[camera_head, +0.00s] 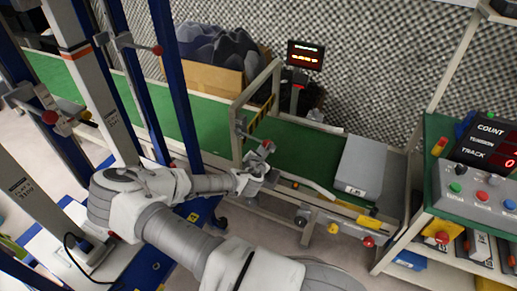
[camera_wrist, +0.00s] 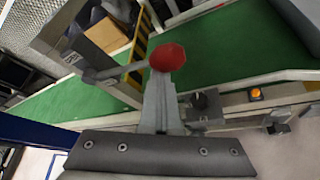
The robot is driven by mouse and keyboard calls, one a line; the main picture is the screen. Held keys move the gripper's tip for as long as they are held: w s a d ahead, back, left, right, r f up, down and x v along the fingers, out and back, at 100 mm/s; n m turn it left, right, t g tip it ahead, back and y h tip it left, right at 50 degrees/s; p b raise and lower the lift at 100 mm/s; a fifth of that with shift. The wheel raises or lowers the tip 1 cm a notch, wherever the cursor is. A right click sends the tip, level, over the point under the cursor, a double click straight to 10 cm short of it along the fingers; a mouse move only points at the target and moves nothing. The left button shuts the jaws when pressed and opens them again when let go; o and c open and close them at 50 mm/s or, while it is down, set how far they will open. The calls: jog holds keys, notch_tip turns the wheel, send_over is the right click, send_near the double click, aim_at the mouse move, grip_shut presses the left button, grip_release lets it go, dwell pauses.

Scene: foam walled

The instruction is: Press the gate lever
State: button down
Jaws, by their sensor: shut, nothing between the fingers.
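The gate lever, a grey rod with a red knob (camera_wrist: 168,57), shows in the wrist view. The rod runs left from the knob to a pivot on a grey post. In the head view the red knob (camera_head: 268,146) is at the near edge of the green conveyor, beside the gate frame (camera_head: 237,130). My gripper (camera_head: 261,158) is right at the knob, with its fingers closed and empty. In the wrist view my gripper (camera_wrist: 163,82) points at the knob, which covers the fingertip ends. I cannot tell whether they touch. A yellow-and-black striped edge (camera_wrist: 137,48) stands behind the lever.
The green conveyor (camera_head: 298,146) runs behind my gripper, with a grey box (camera_head: 360,166) on its right part. Blue uprights (camera_head: 175,80) stand left of my gripper. A control panel (camera_head: 478,184) with buttons is at the right. An orange button (camera_wrist: 256,94) sits on the conveyor rail.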

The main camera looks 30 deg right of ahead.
notch_tip(320, 180, up, 8)
jog(key=n+g+h+p, duration=0.2)
jog(key=n+g+p, duration=0.1)
jog(key=p, duration=0.4)
jog(key=shift+w+a+n, duration=0.2)
jog(key=shift+w+n, duration=0.25)
jog(key=shift+n, duration=0.15)
jog(key=shift+a, duration=0.1)
notch_tip(320, 180, down, 4)
jog(key=b, duration=0.3)
jog(key=p+v, duration=0.2)
jog(key=v, duration=0.8)
jog(key=shift+a, duration=0.25)
jog(key=shift+s, duration=0.1)
